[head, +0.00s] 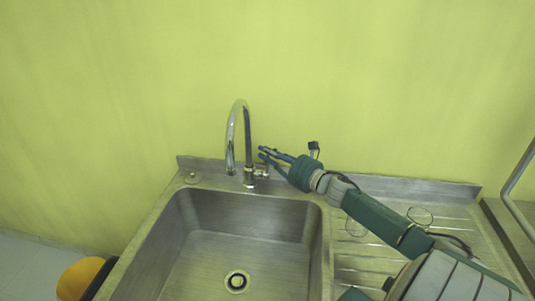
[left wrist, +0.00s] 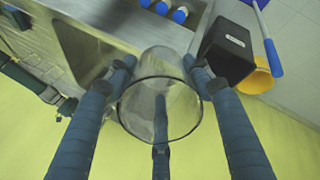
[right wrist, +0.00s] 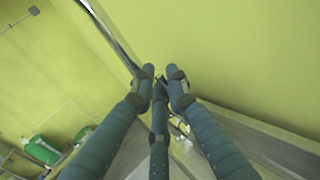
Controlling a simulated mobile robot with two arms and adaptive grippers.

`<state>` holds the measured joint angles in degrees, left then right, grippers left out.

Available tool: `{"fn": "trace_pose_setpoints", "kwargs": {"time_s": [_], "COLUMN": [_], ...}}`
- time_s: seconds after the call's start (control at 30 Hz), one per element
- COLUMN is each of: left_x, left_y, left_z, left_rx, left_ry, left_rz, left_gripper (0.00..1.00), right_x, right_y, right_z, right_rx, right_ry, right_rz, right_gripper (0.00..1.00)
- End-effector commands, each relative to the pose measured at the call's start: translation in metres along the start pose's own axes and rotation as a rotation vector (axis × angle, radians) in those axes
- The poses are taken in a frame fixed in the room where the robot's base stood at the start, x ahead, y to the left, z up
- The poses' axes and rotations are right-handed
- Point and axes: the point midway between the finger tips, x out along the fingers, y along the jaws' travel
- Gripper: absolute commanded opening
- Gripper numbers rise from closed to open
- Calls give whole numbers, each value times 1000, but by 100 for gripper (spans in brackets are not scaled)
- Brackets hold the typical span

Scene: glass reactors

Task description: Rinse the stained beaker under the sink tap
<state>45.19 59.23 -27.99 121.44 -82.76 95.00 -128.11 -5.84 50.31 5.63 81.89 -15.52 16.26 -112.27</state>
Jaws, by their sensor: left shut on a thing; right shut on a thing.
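My left gripper (left wrist: 160,85) is shut on a clear glass beaker (left wrist: 158,64), with its fingers around the glass in the left wrist view. The beaker's round rim faces the camera, and I cannot make out a stain on it. Neither the beaker nor the left gripper shows in the head view. The chrome sink tap (head: 247,130) stands behind the steel sink (head: 176,230). My right gripper (head: 263,155) is at the tap's side handle, right of the spout, and is shut on it. In the right wrist view the right fingertips (right wrist: 160,78) come together and largely hide the handle. I see no water stream.
The sink basin is empty, with a drain (head: 237,281) in its floor. Clear glassware (head: 420,216) stands on the ribbed drainboard at right. A yellow bucket (head: 79,279) is on the floor at left. Blue-capped items (left wrist: 180,15) and a black bin (left wrist: 229,48) show in the left wrist view.

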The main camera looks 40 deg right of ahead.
Motion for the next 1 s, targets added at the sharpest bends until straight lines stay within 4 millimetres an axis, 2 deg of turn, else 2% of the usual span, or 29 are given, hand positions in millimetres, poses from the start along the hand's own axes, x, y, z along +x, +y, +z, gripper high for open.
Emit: {"fn": "trace_pose_setpoints", "kwargs": {"time_s": [0.13,0.3,0.67,0.7,0.77,1.0], "left_x": [16,31,30,30,30,30], "left_y": [-8,-16,-16,-16,-16,-16], "left_z": [1,2,2,2,2,2], "left_rx": [0,0,0,0,0,0], "left_ry": [0,0,0,0,0,0], "left_rz": [0,0,0,0,0,0], "left_gripper": [24,24,24,24,24,24], "right_x": [-2,-6,-7,-7,-7,-7], "right_y": [4,9,9,9,9,10], "right_z": [-7,-6,-1,-1,-1,-1], "right_rx": [-33,-96,-115,-115,-115,-113], "right_ry": [-25,-66,-73,-73,-73,-73], "right_rz": [2,3,1,1,0,1], "right_gripper": [0,0,0,22,32,32]}}
